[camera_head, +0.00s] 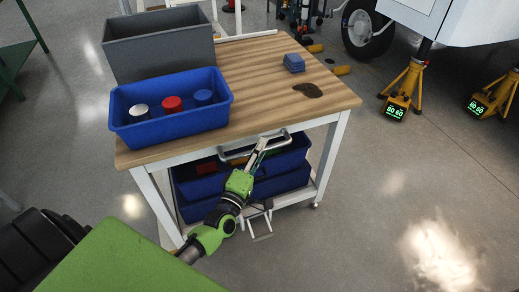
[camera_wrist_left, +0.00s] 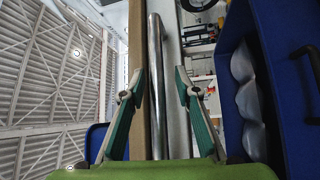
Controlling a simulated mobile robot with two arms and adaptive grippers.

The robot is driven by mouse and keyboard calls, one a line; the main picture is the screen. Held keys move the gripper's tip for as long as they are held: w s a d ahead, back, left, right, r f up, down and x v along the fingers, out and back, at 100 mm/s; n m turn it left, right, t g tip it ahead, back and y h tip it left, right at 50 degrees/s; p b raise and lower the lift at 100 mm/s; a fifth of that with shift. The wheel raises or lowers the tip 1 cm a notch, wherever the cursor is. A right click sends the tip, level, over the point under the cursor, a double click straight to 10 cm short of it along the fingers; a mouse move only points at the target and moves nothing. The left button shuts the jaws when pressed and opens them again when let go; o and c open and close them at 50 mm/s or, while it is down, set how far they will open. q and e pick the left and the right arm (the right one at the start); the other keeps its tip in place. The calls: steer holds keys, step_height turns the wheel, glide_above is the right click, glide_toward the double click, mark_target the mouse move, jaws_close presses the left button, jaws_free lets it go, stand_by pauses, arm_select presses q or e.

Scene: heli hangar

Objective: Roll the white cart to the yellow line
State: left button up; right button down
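The white cart (camera_head: 329,160) has a white frame, a wooden top and small wheels, and stands in front of me. A silver handle bar (camera_head: 284,133) runs along its near edge. My left gripper (camera_head: 259,151) is at this handle. In the left wrist view, the bar (camera_wrist_left: 156,80) runs between the two fingers of my left gripper (camera_wrist_left: 152,85). The fingers are apart, with visible gaps on both sides of the bar. My right gripper is not in view. I see no yellow line on the floor.
On the cart top are a grey bin (camera_head: 160,52), a blue bin (camera_head: 172,121) with several cans, blue blocks (camera_head: 294,62) and a dark patch (camera_head: 308,90). Blue bins (camera_head: 290,157) fill the lower part. Yellow stands (camera_head: 405,88) are at the right.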

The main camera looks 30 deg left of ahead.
arm_select(q)
steer(key=shift+a+r, duration=0.1)
steer(key=s+f, duration=0.1)
steer(key=s, duration=1.1)
steer(key=shift+d+f, duration=0.3)
steer(key=shift+d, duration=0.15)
steer(key=shift+w, duration=0.1)
